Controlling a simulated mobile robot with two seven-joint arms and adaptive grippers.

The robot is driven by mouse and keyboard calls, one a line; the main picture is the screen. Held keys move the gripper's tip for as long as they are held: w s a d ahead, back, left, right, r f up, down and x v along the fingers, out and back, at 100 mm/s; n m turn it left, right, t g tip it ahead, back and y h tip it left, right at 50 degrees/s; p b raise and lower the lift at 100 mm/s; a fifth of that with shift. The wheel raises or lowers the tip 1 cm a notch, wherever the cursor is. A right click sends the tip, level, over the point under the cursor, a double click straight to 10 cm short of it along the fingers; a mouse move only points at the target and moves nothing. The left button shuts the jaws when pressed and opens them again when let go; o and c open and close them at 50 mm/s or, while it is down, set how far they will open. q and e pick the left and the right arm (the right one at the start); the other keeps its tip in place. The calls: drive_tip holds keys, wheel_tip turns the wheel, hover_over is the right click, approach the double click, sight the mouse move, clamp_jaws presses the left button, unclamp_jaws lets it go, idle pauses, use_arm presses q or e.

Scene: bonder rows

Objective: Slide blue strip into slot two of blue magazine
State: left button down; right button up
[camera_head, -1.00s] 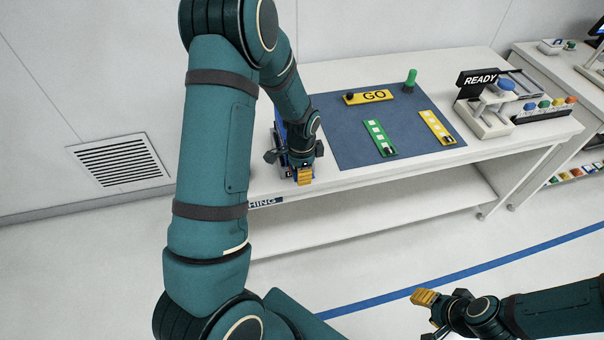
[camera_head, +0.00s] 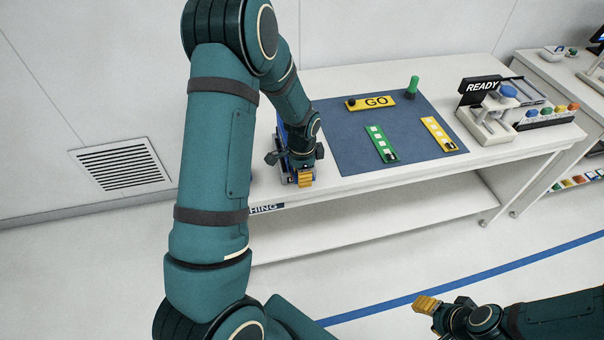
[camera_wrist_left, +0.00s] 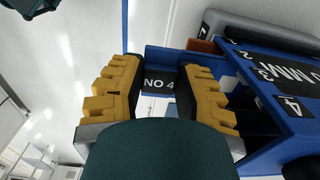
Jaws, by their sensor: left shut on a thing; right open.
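My left gripper (camera_head: 304,179) is at the front left of the table. In the left wrist view its yellow fingers (camera_wrist_left: 160,88) are shut on a blue piece, which I take to be the blue strip (camera_wrist_left: 158,56), with a black label reading NO 4 between them. The blue magazine (camera_wrist_left: 258,66) is just right of the fingers, with black labels numbered 2, 3 and 4. In the head view the magazine (camera_head: 281,132) is mostly hidden by my left arm. How far the strip is into any slot cannot be told. My right gripper (camera_head: 426,304) is open and empty, over the floor in front of the table.
A READY device (camera_head: 488,120) stands to the right.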

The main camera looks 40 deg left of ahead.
use_arm(q)
drive_tip(key=c, duration=0.6)
unclamp_jaws()
drive_tip(key=shift+c, duration=0.2)
drive_tip(key=shift+r, duration=0.15)
wheel_tip(320, 180, up, 12)
idle(0.8)
